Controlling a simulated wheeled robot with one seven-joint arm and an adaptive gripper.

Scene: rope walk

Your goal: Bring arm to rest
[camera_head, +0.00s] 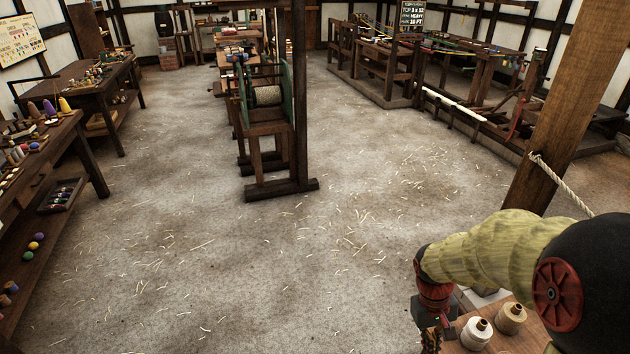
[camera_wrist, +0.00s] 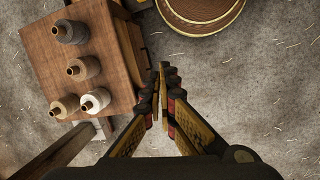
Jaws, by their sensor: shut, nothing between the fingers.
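My gripper (camera_wrist: 163,95) is shut and empty in the wrist view. Its fingertips meet over the floor, to the right of a wooden stand (camera_wrist: 112,62) that holds several spools. In the head view my arm (camera_head: 495,250) is at the lower right, bent downward beside the same stand, and the gripper end is cut off by the bottom edge.
On the stand are a white spool (camera_head: 476,333) and a tan spool (camera_head: 511,318). A wooden post (camera_head: 567,110) with a rope (camera_head: 560,180) rises near my arm.

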